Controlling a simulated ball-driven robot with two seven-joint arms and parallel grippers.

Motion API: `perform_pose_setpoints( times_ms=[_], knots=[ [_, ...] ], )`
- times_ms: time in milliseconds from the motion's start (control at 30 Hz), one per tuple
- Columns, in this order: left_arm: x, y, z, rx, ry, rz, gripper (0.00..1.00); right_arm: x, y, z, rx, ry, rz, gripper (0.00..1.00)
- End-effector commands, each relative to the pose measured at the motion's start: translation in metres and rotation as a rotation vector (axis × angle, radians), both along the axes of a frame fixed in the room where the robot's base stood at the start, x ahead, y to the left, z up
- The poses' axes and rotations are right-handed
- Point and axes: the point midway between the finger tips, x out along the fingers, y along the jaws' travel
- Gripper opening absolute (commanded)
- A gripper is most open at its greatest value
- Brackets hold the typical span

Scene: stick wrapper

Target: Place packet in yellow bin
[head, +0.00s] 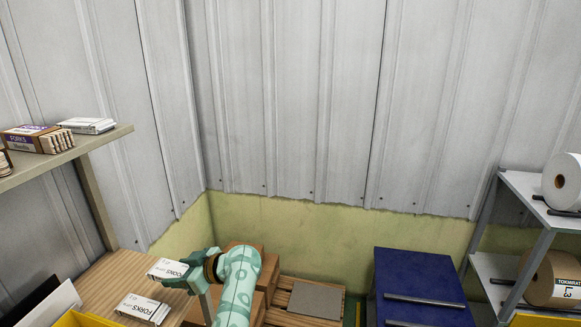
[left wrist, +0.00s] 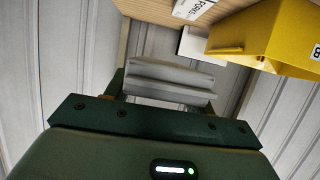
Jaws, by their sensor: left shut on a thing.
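My left gripper (head: 187,275) is shut on a white packet (head: 166,268) marked FORKS and holds it above the wooden table. In the left wrist view the held packet (left wrist: 170,80) shows as a pale grey bar across the jaws. A second white FORKS packet (head: 143,308) lies on the table, below the held one in the head view. The yellow bin (head: 85,320) shows only its top edge at the bottom left of the head view. In the left wrist view the yellow bin (left wrist: 262,38) is at the upper right, apart from my gripper. My right gripper is out of view.
The wooden table (head: 105,280) runs along the left. A shelf (head: 80,148) above it holds several packets and a FORKS box (head: 35,138). Cardboard boxes (head: 268,272) stand behind my arm. A blue-topped unit (head: 418,275) and a shelf with rolls (head: 565,183) are at right.

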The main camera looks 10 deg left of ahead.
Motion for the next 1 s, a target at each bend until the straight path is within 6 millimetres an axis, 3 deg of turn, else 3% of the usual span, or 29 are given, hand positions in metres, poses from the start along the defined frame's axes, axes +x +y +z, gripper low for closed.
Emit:
perform_pose_setpoints(
  times_ms=[67,167,267,400,500,600,700,933,1000],
  knots=[
    [-0.001,-0.001,-0.007,0.001,0.003,-0.002,0.32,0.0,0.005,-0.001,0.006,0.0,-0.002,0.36],
    [0.007,0.003,0.013,0.004,-0.007,0.005,0.32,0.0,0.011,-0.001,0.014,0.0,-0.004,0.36],
    [0.016,0.018,0.045,0.005,-0.009,-0.003,0.32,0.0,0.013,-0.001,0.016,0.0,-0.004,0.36],
    [0.028,0.044,0.109,0.008,-0.014,-0.074,0.32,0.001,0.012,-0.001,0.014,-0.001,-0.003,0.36],
    [0.033,0.048,0.157,0.009,-0.014,-0.184,0.32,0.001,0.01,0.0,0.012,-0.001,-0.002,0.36],
    [0.034,0.039,0.196,0.011,-0.011,-0.322,0.32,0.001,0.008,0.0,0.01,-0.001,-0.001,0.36],
    [0.033,0.026,0.22,0.014,-0.007,-0.437,0.32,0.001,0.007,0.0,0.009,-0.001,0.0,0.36],
    [0.029,0.005,0.236,0.011,0.0,-0.564,0.32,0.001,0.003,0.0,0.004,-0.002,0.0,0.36],
    [0.024,-0.011,0.245,0.01,0.001,-0.653,0.32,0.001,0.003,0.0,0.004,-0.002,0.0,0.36]
  ],
)
